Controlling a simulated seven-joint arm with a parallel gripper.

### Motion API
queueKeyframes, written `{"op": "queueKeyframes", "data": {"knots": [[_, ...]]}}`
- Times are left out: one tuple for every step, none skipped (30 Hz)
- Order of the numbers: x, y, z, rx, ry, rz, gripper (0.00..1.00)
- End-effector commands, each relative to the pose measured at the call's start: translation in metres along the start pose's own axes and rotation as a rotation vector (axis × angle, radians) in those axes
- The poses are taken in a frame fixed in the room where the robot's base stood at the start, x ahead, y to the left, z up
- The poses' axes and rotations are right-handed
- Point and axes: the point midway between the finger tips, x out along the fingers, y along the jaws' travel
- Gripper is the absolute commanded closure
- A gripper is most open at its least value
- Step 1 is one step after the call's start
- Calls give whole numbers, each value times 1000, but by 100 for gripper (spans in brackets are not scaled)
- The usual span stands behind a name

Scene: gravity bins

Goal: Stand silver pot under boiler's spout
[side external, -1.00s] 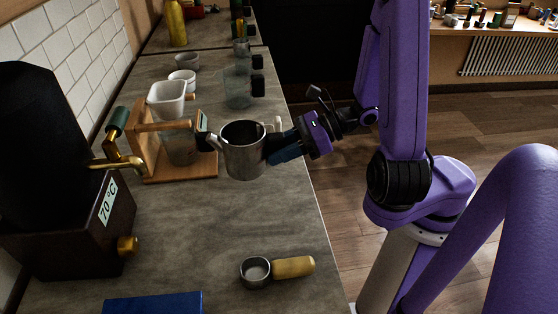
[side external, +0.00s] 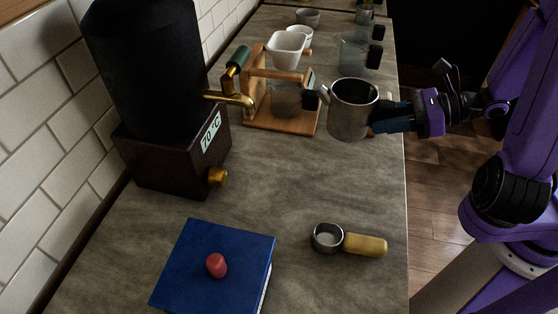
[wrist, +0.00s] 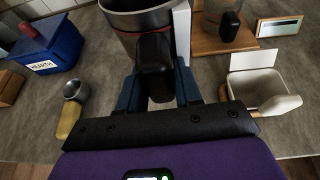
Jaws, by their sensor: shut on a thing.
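The silver pot (side external: 352,108) is an upright metal jug. My gripper (side external: 388,118) is shut on its black handle; in the wrist view, the blue fingers (wrist: 158,88) flank the handle (wrist: 154,68) below the pot (wrist: 140,22). The pot appears to be held above the counter, though the gap is hard to judge. The boiler (side external: 150,75) is a black tank on a dark base marked 70 °C, at the left. Its brass spout (side external: 231,98) points right, over the counter. The pot is well to the right of the spout, apart from it.
A wooden stand (side external: 290,122) with a glass vessel (side external: 286,98) is behind and left of the pot. A blue box (side external: 215,265) with a red knob (side external: 216,265) and a metal scoop (side external: 328,237) lie in front. Counter (side external: 270,180) below the spout is clear.

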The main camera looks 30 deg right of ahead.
Motion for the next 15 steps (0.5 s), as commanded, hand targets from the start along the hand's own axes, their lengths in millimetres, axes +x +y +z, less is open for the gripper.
{"op": "queueKeyframes", "data": {"knots": [[0,0,0,0,-2,0,100],[0,0,0,0,-2,0,100],[0,0,0,0,-2,0,100],[0,0,0,-1,-2,1,100],[1,0,0,-1,-1,4,100],[2,1,-1,-3,0,11,100],[3,2,-1,-6,1,19,100],[4,2,-2,-10,2,30,100],[7,4,-4,-16,5,46,100],[9,5,-5,-21,7,64,100],[12,8,-7,-28,10,85,100],[15,10,-10,-40,14,113,100],[18,13,-12,-48,17,138,100],[21,15,-15,-58,20,165,100],[24,19,-18,-73,23,201,100]]}}
